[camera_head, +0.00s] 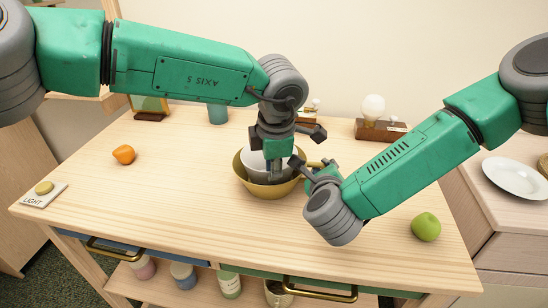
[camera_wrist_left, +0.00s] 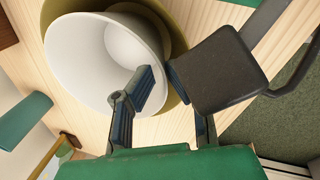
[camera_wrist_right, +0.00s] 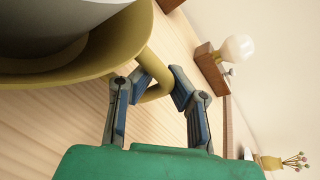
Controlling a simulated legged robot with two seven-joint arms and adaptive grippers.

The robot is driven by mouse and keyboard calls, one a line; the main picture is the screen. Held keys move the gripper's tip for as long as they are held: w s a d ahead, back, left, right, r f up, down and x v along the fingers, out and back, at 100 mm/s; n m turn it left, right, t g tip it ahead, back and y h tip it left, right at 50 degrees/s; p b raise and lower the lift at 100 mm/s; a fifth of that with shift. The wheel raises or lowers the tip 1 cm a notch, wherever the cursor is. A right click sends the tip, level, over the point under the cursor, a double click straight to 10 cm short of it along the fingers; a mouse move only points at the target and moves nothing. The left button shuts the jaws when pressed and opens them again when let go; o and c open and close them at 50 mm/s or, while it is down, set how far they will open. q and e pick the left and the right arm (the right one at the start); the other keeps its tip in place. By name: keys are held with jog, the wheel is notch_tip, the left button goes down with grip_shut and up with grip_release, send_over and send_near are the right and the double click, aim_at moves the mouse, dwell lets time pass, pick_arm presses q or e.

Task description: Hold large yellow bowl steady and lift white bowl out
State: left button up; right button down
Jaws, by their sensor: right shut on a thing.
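The white bowl (camera_head: 254,160) sits inside the large yellow bowl (camera_head: 262,188) on the wooden table. My left gripper (camera_head: 273,168) points down into the bowls. In the left wrist view its fingers (camera_wrist_left: 160,84) are apart at the rim of the white bowl (camera_wrist_left: 78,62), one inside it and one outside; the yellow bowl (camera_wrist_left: 172,22) shows behind. My right gripper (camera_head: 314,168) is at the right side of the yellow bowl. In the right wrist view its fingers (camera_wrist_right: 160,88) are shut on the yellow bowl's loop handle (camera_wrist_right: 154,66).
An orange fruit (camera_head: 123,154) and a light switch plate (camera_head: 43,194) are at the left. A green apple (camera_head: 426,227) lies at the front right. A bulb on a wooden base (camera_head: 380,130) stands behind. The table's front left is clear.

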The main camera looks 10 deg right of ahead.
pick_arm(q)
jog(key=shift+f, duration=0.2)
grip_shut()
jog(key=shift+w+r, duration=0.1)
jog(key=shift+r, duration=0.05)
jog(key=w+v, duration=0.2)
jog(key=v, duration=0.8)
jog(key=shift+r, duration=0.5)
dwell(0.4)
jog(key=shift+a, duration=0.1)
pick_arm(e)
jog(key=c, duration=1.5)
grip_release()
